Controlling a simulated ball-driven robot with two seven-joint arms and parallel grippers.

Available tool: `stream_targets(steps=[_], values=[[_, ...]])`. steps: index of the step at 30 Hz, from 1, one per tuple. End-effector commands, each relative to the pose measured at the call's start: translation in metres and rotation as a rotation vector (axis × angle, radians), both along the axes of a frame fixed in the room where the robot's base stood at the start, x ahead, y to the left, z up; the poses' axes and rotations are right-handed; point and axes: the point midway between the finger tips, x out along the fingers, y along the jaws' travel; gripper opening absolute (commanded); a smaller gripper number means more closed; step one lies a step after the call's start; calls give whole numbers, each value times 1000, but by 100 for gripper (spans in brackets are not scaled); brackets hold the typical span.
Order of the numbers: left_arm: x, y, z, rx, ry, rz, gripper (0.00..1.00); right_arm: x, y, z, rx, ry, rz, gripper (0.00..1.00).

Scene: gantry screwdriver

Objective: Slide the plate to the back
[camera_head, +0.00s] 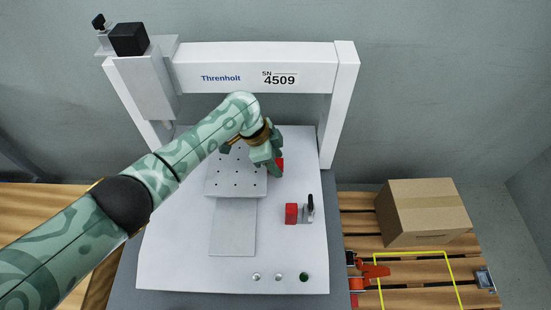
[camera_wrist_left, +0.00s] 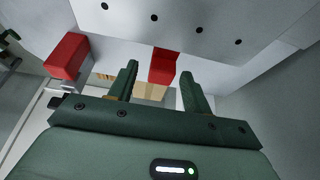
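The plate (camera_head: 236,180), a light grey slab with rows of dark holes, lies on the white machine bed under the gantry. A smooth grey strip shows in front of it. The plate's holed edge also shows at the top of the left wrist view (camera_wrist_left: 170,18). A red block (camera_wrist_left: 162,66) is beside the plate's edge, and part of it shows in the head view (camera_head: 280,165). My left gripper (camera_wrist_left: 160,85) is open, its fingers apart on either side of this block with gaps visible. My arm hides part of the plate's far side. My right gripper is not in view.
The white gantry (camera_head: 265,68) spans the back, with a grey column and black box at left. A second red block (camera_head: 291,214) with a black-handled clamp (camera_head: 310,208) stands right of the strip. Buttons line the front. A cardboard box (camera_head: 424,212) sits on a pallet at right.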

Motion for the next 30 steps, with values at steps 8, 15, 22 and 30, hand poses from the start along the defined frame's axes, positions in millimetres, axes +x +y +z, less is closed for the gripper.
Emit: stream_targets(steps=[8,15,22,30], values=[[1,7,23,1,-6,0,49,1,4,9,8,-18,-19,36],[1,31,88,0,-11,1,49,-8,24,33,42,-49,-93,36],[1,52,134,0,-6,1,49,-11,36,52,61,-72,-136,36],[0,62,151,1,0,0,49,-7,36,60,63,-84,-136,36]])
